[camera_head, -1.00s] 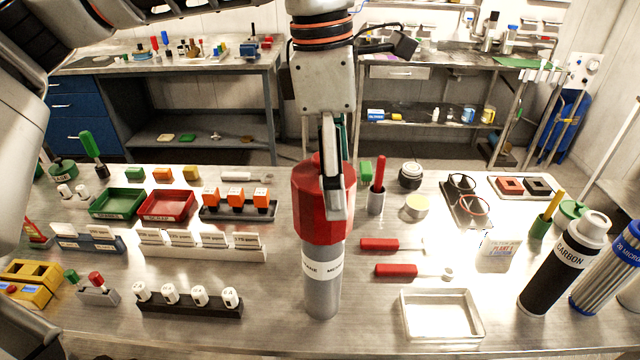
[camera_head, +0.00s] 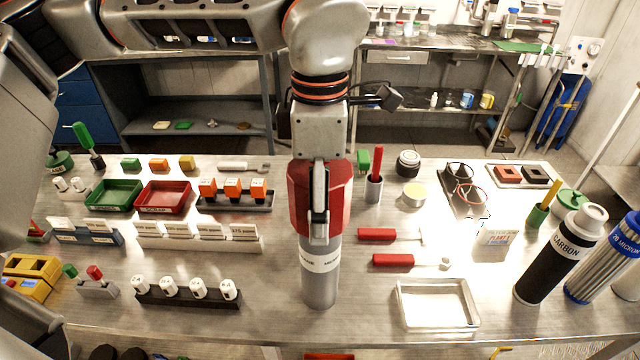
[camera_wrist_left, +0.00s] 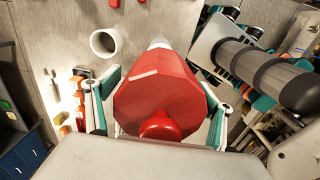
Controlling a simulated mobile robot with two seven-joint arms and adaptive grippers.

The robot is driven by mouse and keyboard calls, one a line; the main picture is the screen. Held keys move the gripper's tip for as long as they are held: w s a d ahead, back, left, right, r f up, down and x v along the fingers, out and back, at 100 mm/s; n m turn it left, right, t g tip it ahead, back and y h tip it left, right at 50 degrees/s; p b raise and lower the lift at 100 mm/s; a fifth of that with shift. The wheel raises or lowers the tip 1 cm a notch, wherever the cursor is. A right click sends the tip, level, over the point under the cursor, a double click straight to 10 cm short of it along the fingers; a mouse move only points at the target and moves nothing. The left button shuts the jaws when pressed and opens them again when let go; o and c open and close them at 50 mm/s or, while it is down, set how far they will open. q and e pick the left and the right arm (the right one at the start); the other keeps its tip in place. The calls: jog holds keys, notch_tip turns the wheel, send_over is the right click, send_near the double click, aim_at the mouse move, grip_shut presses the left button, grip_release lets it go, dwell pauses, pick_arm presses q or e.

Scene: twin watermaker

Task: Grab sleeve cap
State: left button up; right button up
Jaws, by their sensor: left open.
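The red faceted sleeve cap (camera_head: 298,203) sits on top of an upright grey sleeve (camera_head: 319,285) with a white label band, in the middle of the bench. In the left wrist view the cap (camera_wrist_left: 155,92) fills the space between my fingers, with a round red knob (camera_wrist_left: 160,127) on its end. My left gripper (camera_head: 319,225) comes down from above, its fingers open on either side of the cap. One finger hides part of the cap in the head view. I cannot tell whether the fingers touch it.
Red-handled tools (camera_head: 390,260) and a metal tray (camera_head: 437,325) lie right of the sleeve. A rack of white pieces (camera_head: 187,298) and a row of label cards (camera_head: 198,245) stand left. A black carbon filter (camera_head: 548,265) stands at the right.

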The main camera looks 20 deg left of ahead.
pick_arm(q)
jog(key=shift+c, duration=0.4)
jog(key=c, duration=1.1)
